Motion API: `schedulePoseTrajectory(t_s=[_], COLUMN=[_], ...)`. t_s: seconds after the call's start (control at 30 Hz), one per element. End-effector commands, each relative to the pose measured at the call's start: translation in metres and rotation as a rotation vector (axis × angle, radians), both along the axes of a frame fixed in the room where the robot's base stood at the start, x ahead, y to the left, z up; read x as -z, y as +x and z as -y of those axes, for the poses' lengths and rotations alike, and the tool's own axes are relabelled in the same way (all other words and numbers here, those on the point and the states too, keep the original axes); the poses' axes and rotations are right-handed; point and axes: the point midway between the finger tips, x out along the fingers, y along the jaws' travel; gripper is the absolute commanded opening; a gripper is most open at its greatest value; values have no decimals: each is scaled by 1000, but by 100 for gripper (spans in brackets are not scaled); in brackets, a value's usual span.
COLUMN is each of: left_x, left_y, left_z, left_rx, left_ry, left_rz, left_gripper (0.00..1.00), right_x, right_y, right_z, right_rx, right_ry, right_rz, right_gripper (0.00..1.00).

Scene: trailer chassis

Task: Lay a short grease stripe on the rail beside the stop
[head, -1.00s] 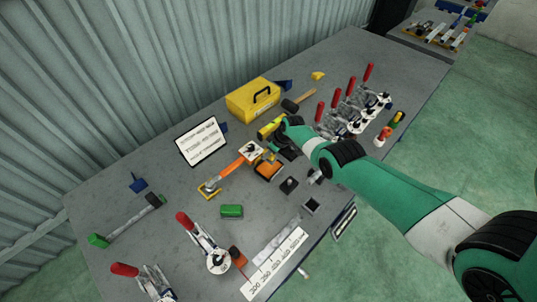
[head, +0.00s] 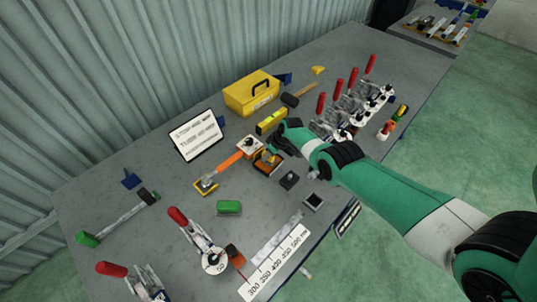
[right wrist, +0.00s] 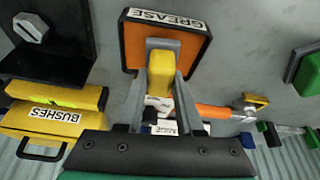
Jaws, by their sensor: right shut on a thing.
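My right gripper (head: 270,150) is at the orange grease tray (head: 267,166). In the right wrist view it is shut on a yellow handle (right wrist: 160,62), with a finger on either side. The handle stands over the dark-rimmed tray (right wrist: 134,48), labelled GREASE; its lower end is hidden. The grey rail (head: 276,238) lies near the front edge beside a white scale (head: 275,264). A small brown-orange block (head: 236,254), which may be the stop, sits by the scale's left end. My left gripper is not in view.
Toggle clamps with red handles (head: 177,216) stand front left, and several more (head: 338,90) stand back right. A yellow BUSHES box (head: 250,95), a yellow level (head: 271,121) and a mallet (head: 290,100) lie behind. A green block (head: 229,207) lies between tray and front clamp.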

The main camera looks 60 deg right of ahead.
Motion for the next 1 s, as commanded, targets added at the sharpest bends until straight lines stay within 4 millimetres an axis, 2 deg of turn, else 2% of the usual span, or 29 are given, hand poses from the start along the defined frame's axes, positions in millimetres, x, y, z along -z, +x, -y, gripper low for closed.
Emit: schedulePoseTrajectory(t_s=[1.0], left_x=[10], left_y=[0], left_z=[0], left_rx=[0], left_ry=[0], left_rz=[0], left_gripper=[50], right_x=[9], right_y=[0], right_z=[0], right_rx=[0], right_ry=[0], right_rz=[1], right_gripper=[0])
